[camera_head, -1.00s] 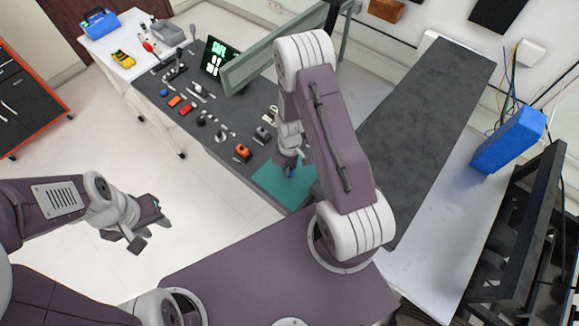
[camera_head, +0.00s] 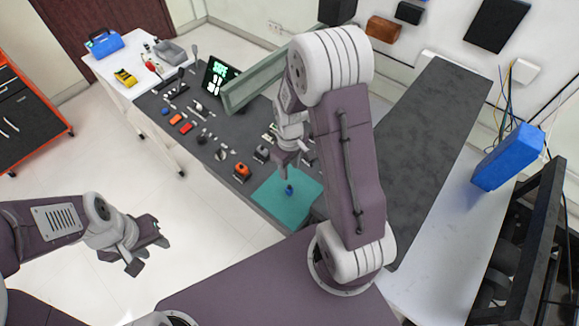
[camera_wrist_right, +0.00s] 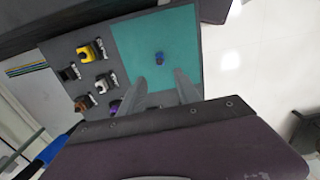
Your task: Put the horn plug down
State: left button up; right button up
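The horn plug, a small blue piece (camera_head: 289,189), sits on the teal mat (camera_head: 268,202) at the near end of the dark bench. In the right wrist view the plug (camera_wrist_right: 158,57) is on the mat (camera_wrist_right: 185,40), beyond the fingertips and apart from them. My right gripper (camera_head: 284,170) is above the mat, just behind the plug in the head view. Its two fingers (camera_wrist_right: 162,82) are spread with nothing between them. My left gripper (camera_head: 150,256) is over the floor at the left, with its fingers apart and empty.
Several small parts, among them an orange one (camera_head: 242,171) and a red one (camera_head: 186,127), stand along the dark bench. A screen (camera_head: 214,78) and a grey-green beam (camera_head: 255,78) are behind them. A blue block (camera_head: 507,157) stands on the right table.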

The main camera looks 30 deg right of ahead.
jog(key=s+a+r+m+b, duration=0.1)
jog(key=s+a+r+m, duration=0.1)
jog(key=s, duration=0.2)
jog(key=s+a+r+m+t, duration=0.1)
jog(key=s+a+r+m, duration=0.1)
jog(key=s+a+r, duration=0.1)
jog(key=shift+s+r+m+b, duration=0.15)
jog(key=shift+s+m+b, duration=0.25)
jog(key=shift+s, duration=0.4)
dwell(1.5)
